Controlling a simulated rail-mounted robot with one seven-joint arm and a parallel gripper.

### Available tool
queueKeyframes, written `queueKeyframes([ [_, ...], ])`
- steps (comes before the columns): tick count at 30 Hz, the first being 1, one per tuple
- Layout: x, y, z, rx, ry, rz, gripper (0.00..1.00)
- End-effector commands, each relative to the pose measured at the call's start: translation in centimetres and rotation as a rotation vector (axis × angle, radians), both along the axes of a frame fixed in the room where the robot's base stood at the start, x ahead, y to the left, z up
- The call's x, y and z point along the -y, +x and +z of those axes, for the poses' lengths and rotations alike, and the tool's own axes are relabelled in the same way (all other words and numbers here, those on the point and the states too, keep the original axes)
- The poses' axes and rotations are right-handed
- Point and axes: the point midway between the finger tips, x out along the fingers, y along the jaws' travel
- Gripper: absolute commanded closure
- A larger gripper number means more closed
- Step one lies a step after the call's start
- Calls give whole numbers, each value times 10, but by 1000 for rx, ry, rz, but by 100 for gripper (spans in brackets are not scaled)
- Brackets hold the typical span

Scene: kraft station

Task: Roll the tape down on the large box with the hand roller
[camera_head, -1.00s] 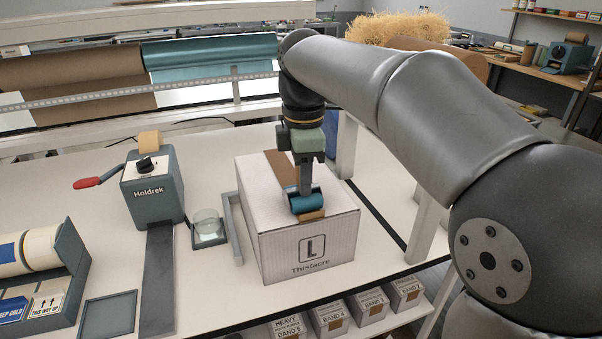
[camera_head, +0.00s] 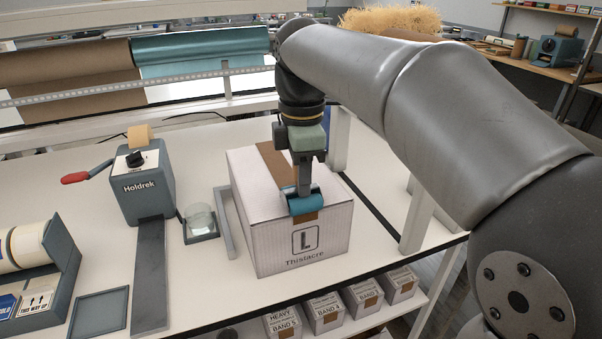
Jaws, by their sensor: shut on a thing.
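The large white box (camera_head: 262,240), marked L and Thislacre, stands on the table. A strip of brown tape (camera_head: 275,162) runs along its top, and its end (camera_head: 305,218) folds over the front face. My gripper (camera_head: 305,172) points down above the box, shut on the hand roller. The hand roller (camera_head: 306,204) has a teal cylinder that rests at the top front edge of the box, over the tape. The roller hides part of the tape, and the gripper hides most of the handle.
A grey Holdrek tape dispenser (camera_head: 148,185) with a red-handled crank stands left of the box. A small dish with a glass cup (camera_head: 200,220) and a grey upright bar (camera_head: 224,225) are close to the box's left side. A label holder (camera_head: 60,262) is at far left. Small boxes (camera_head: 325,310) sit on the lower shelf.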

Motion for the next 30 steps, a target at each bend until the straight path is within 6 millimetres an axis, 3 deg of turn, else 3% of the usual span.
queueKeyframes([
  [24,0,0,61,2,0,0,91],
  [30,0,0,61,1,0,0,91],
])
